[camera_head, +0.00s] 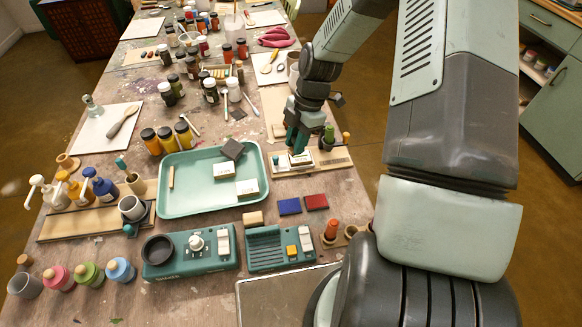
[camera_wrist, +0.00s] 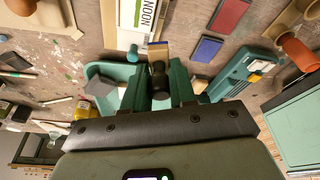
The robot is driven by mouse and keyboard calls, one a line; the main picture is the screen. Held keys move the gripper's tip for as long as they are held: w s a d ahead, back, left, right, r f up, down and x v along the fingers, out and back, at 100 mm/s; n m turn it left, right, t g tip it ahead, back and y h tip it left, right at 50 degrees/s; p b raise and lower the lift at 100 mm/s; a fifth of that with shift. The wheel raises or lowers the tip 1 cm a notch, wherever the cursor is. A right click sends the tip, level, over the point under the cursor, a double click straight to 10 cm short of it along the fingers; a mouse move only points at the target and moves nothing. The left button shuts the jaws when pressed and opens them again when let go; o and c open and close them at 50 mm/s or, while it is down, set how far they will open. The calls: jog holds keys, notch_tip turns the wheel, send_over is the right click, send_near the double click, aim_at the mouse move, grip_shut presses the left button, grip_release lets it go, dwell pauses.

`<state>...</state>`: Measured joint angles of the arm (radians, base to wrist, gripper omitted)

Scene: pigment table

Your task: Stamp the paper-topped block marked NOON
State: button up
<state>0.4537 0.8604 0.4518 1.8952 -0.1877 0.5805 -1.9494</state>
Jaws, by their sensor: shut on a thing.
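My gripper (camera_head: 298,142) is shut on the dark handle of a stamp. In the wrist view, the fingers (camera_wrist: 160,85) close around this handle, and the stamp's tan block (camera_wrist: 157,50) with a blue edge shows ahead of them. The paper-topped block marked NOON (camera_wrist: 140,14) lies just beyond the stamp, with a green bar beside its lettering. In the head view, this block (camera_head: 301,162) sits on the wooden board (camera_head: 328,158) under my gripper, partly hidden. I cannot tell whether the stamp touches it. A blue pad (camera_head: 289,206) and a red pad (camera_head: 316,202) lie nearer the front.
A teal tray (camera_head: 170,208) left of the board holds two white-topped blocks (camera_head: 246,187) and a dark block (camera_head: 232,150). Teal devices (camera_head: 190,262) stand at the front. A small pot with a green item (camera_head: 327,140) stands close beside my gripper. Bottles and jars crowd the left and back.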

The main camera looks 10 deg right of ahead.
jog(key=shift+w+d+f+m+t, duration=0.15)
jog(key=shift+w+d+f+m, duration=0.25)
jog(key=shift+w+f, duration=0.4)
jog(key=shift+w+d+f+m+t, duration=0.1)
jog(key=shift+w+d+f+m, duration=0.15)
jog(key=shift+w+f+m, duration=0.45)
jog(key=shift+w+d+f+m+t, duration=0.25)
jog(key=shift+w+f, duration=0.35)
jog(key=shift+f, duration=0.4)
jog(key=shift+d+f, duration=0.1)
jog(key=shift+f, duration=0.45)
dwell(0.4)
jog(key=a+v, duration=0.1)
jog(key=v, duration=0.6)
jog(key=shift+a+r, duration=0.15)
jog(key=shift+a, duration=0.25)
dwell(0.7)
